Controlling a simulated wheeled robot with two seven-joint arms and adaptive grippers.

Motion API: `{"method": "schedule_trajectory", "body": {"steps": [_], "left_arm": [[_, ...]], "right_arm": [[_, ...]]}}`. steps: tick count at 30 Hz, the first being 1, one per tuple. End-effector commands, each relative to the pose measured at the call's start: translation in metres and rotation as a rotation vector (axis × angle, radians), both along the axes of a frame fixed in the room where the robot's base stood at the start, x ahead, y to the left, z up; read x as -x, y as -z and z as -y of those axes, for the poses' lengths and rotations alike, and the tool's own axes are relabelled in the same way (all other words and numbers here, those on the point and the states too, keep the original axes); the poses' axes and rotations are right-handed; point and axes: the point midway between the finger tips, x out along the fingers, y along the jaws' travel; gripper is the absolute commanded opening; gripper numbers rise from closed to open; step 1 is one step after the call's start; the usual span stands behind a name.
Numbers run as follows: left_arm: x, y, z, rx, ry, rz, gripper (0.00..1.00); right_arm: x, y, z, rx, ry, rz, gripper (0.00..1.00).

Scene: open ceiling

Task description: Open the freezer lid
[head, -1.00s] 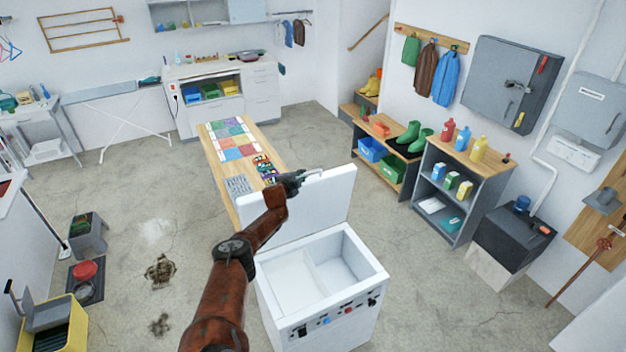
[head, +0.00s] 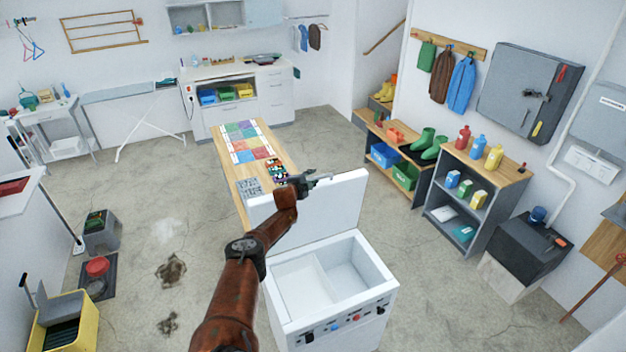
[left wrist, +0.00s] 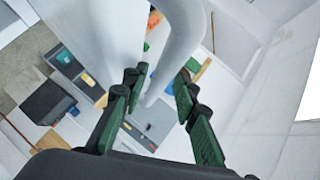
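The white chest freezer (head: 376,292) stands in front of me, its two white compartments exposed from above. Its lid (head: 335,205) is raised, standing roughly upright at the far side of the opening. My left gripper (head: 318,181) is at the lid's top edge, with my brown arm crossing in front of the lid's left part. In the left wrist view, the green-padded fingers of my left gripper (left wrist: 158,88) are spread apart. A white curved bar, seemingly the lid's handle (left wrist: 172,52), shows between and beyond them; contact cannot be told. My right gripper is not in view.
A wooden table (head: 229,182) with coloured squares stands behind the lid. A grey shelf (head: 434,210) with bottles and a dark box (head: 527,243) are to the right. A yellow bucket (head: 83,322) stands at left. Concrete floor lies open left of the freezer.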

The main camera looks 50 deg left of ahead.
Motion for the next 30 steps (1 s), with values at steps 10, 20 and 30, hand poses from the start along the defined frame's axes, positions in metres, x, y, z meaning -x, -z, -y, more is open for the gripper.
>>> {"method": "schedule_trajectory", "body": {"steps": [10,20,30], "left_arm": [[0.005,0.003,0.001,0.003,0.000,-0.005,0.28],[0.029,-0.007,0.011,-0.001,0.001,-0.005,0.28],[0.070,-0.024,0.028,-0.002,0.002,-0.004,0.28]], "right_arm": [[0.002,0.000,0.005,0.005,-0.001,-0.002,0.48],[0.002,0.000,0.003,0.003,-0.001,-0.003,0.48],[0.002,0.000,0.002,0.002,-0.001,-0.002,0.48]]}}
